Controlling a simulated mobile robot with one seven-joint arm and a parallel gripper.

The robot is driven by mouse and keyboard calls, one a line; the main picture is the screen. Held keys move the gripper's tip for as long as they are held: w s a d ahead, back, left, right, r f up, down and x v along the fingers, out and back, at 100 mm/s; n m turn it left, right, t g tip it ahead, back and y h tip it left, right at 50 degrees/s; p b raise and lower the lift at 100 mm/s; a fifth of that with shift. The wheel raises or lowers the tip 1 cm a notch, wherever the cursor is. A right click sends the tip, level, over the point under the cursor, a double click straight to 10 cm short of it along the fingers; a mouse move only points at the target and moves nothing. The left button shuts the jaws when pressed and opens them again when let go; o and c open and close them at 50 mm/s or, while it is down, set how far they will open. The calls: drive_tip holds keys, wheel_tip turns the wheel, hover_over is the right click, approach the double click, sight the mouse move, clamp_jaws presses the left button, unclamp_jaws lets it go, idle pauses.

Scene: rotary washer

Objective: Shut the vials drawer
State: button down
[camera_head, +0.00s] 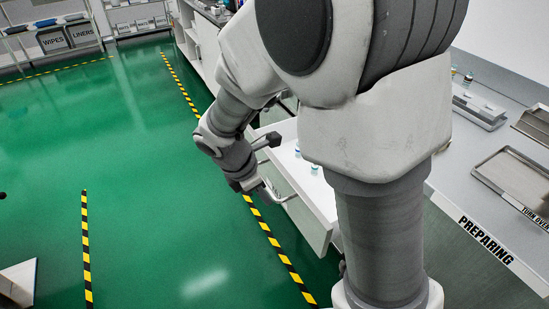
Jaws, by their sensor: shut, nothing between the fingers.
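The vials drawer (308,218) is a white drawer pulled out from the counter over the green floor. Its front panel faces left and carries a metal bar handle (282,198). Small vials with blue-green caps, one of them here (314,170), stand inside it. My gripper (250,186) is shut and empty, at the outer side of the drawer front, close to the handle. I cannot tell whether it touches the handle. My arm hides the back of the drawer and part of the counter.
The counter (440,172) runs along the right, with a metal tray (512,176) and a "PREPARING" label (487,241). Striped tape (270,240) marks the floor beneath the drawer. The green floor (150,180) to the left is mostly clear. Shelves with labelled bins (68,39) stand far back.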

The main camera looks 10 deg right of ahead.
sight(297, 213)
drive_tip(key=shift+n, duration=0.3)
drive_tip(key=shift+w+d+r+b+x, duration=0.2)
drive_tip(key=shift+d+b+x, duration=0.4)
drive_tip(key=shift+x, duration=1.5)
drive_tip(key=shift+w+d+r+b+x, duration=0.25)
drive_tip(key=shift+b+x, duration=0.55)
drive_tip(key=shift+x, duration=1.25)
drive_tip(key=shift+s+d+r+b+x, duration=0.1)
drive_tip(key=shift+d+b+x, duration=0.55)
drive_tip(key=shift+x, duration=1.45)
drive_tip(key=shift+w+a+r, duration=0.1)
drive_tip(key=shift+w+d, duration=0.1)
drive_tip(key=shift+d, duration=0.4)
drive_tip(key=w+d+p, duration=0.3)
drive_tip(key=d+p, duration=0.1)
drive_tip(key=d, duration=0.5)
drive_tip(key=w+d+p, duration=0.3)
drive_tip(key=d+p, duration=0.1)
drive_tip(key=d, duration=0.5)
drive_tip(key=w+d+p, duration=0.3)
drive_tip(key=d+p, duration=0.1)
drive_tip(key=d, duration=0.5)
drive_tip(key=shift+w+d, duration=0.1)
drive_tip(key=shift+d, duration=0.4)
